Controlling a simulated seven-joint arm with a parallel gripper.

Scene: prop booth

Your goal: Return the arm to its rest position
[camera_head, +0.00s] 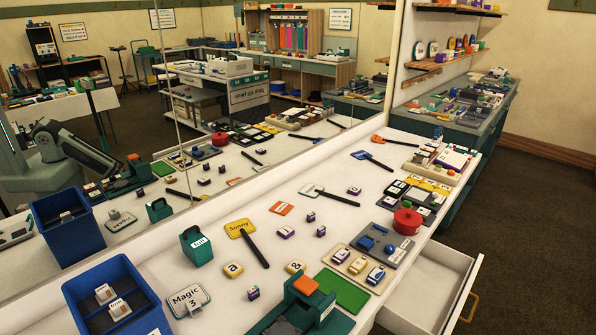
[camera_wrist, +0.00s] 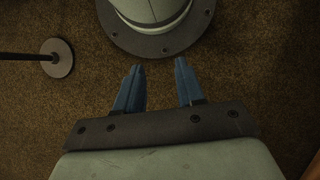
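My gripper (camera_wrist: 158,63) shows in the wrist view with its two blue fingers apart and nothing between them. It points down over brown carpet (camera_wrist: 250,95), close to a round grey-green base with a bolted flange, which looks like my own. My gripper does not show directly in the head view. A grey arm shows at the left of the head view, in the mirror (camera_head: 290,75) behind the table; its gripper is hard to make out there.
A drawer (camera_head: 432,290) stands open at the right. A round stand foot (camera_wrist: 57,57) is on the carpet.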

